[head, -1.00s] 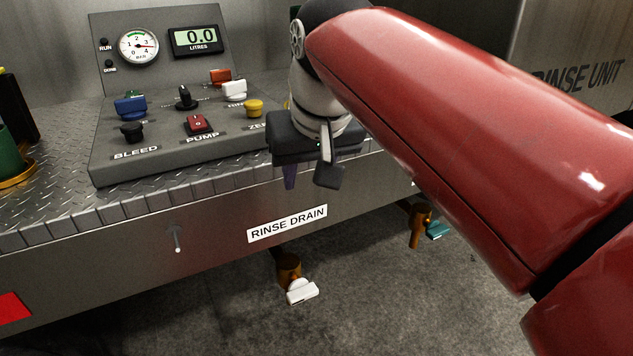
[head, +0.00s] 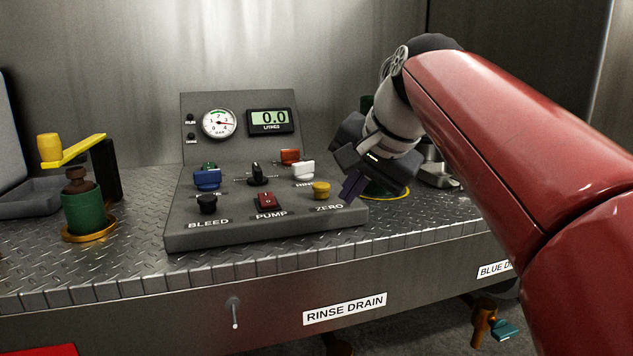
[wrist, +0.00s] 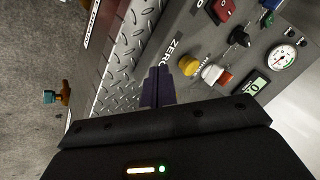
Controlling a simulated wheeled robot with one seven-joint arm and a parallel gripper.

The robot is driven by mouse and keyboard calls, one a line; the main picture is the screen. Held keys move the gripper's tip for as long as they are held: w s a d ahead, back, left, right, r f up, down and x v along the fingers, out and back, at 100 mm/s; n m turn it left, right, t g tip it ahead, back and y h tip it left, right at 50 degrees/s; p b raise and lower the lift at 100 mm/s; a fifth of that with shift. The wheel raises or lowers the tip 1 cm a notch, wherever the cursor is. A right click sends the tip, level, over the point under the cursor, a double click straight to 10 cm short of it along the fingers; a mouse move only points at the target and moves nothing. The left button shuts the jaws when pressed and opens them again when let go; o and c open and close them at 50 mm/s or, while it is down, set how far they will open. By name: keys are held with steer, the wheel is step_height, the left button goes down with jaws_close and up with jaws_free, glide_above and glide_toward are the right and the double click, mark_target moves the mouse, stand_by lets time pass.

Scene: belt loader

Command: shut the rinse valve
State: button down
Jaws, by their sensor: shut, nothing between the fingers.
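The white valve handle (head: 303,168) sits at the right of the grey control panel (head: 190,240), beside a partly covered label that starts "RIN". It also shows in the wrist view (wrist: 211,73). My gripper (head: 353,187) is just right of the panel, above the deck, with its purple fingers shut and empty. In the wrist view the fingers (wrist: 157,86) are together, left of the yellow knob (wrist: 189,65), and apart from the white handle. The RINSE DRAIN label (head: 345,309) is on the front below; its white tap handle is out of view.
A red-orange handle (head: 290,156) stands behind the white one; a yellow button (head: 321,190) is in front. Blue handle (head: 207,179), black selector (head: 257,174) and red pump switch (head: 266,201) are further left. A green part with a yellow base ring (head: 385,194) is behind my gripper.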

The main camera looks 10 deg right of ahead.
steer(key=w+d+r+m+t+y, duration=0.1)
steer(key=w+r+m+y, duration=0.1)
steer(key=w+r+m, duration=0.35)
steer(key=b, duration=0.1)
glide_toward(299, 174)
steer(key=f, duration=0.3)
steer(key=shift+s+d+f+n, duration=0.2)
steer(key=shift+d+f+n, duration=0.05)
steer(key=shift+f+n, duration=0.1)
steer(key=w+a, duration=0.2)
steer(key=w, duration=0.1)
steer(key=shift+f+p, duration=0.15)
steer(key=shift+p, duration=0.2)
steer(key=shift+w+a, duration=0.3)
steer(key=shift+w, duration=0.2)
steer(key=shift+s, duration=0.1)
